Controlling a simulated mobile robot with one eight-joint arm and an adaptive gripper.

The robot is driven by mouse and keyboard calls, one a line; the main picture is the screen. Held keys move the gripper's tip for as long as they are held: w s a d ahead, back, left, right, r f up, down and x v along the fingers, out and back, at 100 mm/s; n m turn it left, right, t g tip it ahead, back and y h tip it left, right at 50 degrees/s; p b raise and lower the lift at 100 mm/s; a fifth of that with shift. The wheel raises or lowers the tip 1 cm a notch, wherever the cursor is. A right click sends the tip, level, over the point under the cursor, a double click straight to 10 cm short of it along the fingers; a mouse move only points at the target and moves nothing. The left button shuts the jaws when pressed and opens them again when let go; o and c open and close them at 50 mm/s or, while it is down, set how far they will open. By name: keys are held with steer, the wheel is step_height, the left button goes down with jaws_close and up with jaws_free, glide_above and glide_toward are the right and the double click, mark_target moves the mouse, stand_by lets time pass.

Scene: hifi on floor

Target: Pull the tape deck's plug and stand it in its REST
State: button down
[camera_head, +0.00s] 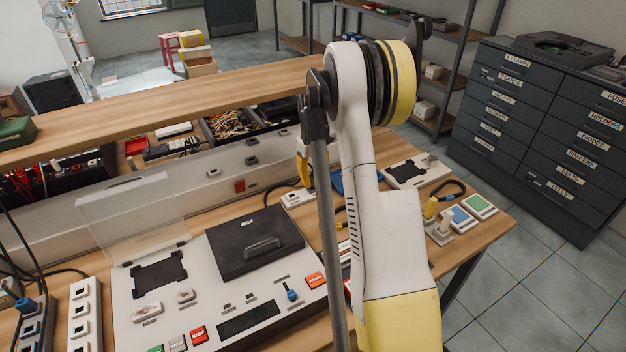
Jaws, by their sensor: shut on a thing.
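A large pale grey deck (215,240) fills the bench front, with a raised clear lid (128,215), a black lid with a handle (255,240) and red, green and white keys. I take it for the tape deck. A blue plug (26,304) sits at a dark socket strip at the left edge, with a dark cord. I cannot tell whose plug it is. No label REST is readable. My arm crosses the middle of the view, hiding part of the bench. I cannot make out my gripper's fingers or anything held in them.
A white socket strip (85,314) stands left of the deck. At the bench's right end are a blue pad (459,217), a green pad (480,205) and a small yellow piece (431,207). A wooden shelf (180,105) spans the back. A drawer cabinet (535,130) stands right.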

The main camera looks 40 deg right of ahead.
steer(key=shift+f+b, duration=0.4)
steer(key=shift+f, duration=0.2)
stand_by(0.4)
stand_by(0.3)
steer(key=c, duration=1.2)
jaws_free()
steer(key=shift+r, duration=0.15)
step_height(320, 180, up, 12)
steer(key=shift+f, duration=0.1)
steer(key=shift+r+p, duration=1.9)
steer(key=shift+r, duration=0.6)
